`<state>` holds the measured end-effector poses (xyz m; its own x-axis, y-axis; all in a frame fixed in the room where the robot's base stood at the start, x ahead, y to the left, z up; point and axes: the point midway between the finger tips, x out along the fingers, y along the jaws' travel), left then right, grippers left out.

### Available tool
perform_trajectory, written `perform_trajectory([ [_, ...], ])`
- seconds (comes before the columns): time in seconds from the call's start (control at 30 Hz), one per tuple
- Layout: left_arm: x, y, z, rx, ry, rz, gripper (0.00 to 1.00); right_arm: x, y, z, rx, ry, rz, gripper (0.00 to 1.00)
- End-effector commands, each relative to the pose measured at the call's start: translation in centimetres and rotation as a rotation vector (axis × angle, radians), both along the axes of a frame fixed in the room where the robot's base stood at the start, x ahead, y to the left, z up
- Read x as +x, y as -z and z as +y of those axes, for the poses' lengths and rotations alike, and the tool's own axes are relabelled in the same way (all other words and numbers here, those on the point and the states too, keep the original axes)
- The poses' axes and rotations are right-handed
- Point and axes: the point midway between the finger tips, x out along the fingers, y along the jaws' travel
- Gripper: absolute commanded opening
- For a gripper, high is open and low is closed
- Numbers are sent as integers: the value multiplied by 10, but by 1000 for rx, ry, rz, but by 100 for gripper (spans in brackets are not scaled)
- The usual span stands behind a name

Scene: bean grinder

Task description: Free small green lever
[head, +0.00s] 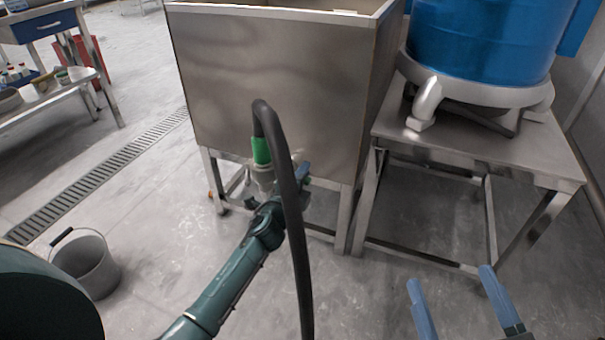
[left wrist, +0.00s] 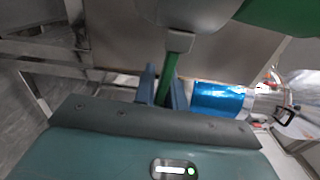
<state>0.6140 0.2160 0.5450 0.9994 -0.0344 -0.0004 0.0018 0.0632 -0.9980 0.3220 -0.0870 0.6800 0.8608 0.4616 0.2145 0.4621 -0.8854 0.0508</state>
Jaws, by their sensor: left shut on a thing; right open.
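The small green lever (left wrist: 168,78) hangs from a grey fitting (left wrist: 180,40) in the left wrist view. My left gripper (left wrist: 164,78) is shut on it, with one blue finger on each side. In the head view my left gripper (head: 303,172) is at the valve (head: 264,176) under the steel tank's front. A dark hose with a green collar (head: 261,151) meets this valve and partly hides the gripper and lever. My right gripper (head: 450,278) is open and empty at the lower right, well away from the valve.
The black hose (head: 283,190) runs down in front of my left gripper. The steel tank (head: 270,85) stands on legs. A blue drum (head: 487,45) sits on a steel table (head: 475,145) at right. A bucket (head: 88,265) stands on the floor at left.

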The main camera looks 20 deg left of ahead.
Motion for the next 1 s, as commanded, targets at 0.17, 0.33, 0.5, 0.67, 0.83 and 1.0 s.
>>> perform_trajectory([
  [0.17,-1,-2,-1,-54,3,3,0,0,2,0,-7,7,6,77],
  [0.33,-1,-3,-1,-78,3,4,0,1,1,-1,-9,12,-2,77],
  [0.5,-1,-3,-1,-83,2,4,0,1,0,-2,-10,15,-7,77],
  [0.67,-1,-3,-1,-82,2,4,0,1,0,-2,-11,14,-8,77],
  [0.83,-1,-3,-1,-81,2,4,21,1,-1,-2,-14,12,-11,77],
  [1.0,0,-4,0,-80,1,3,22,2,-2,-2,-17,11,-14,77],
])
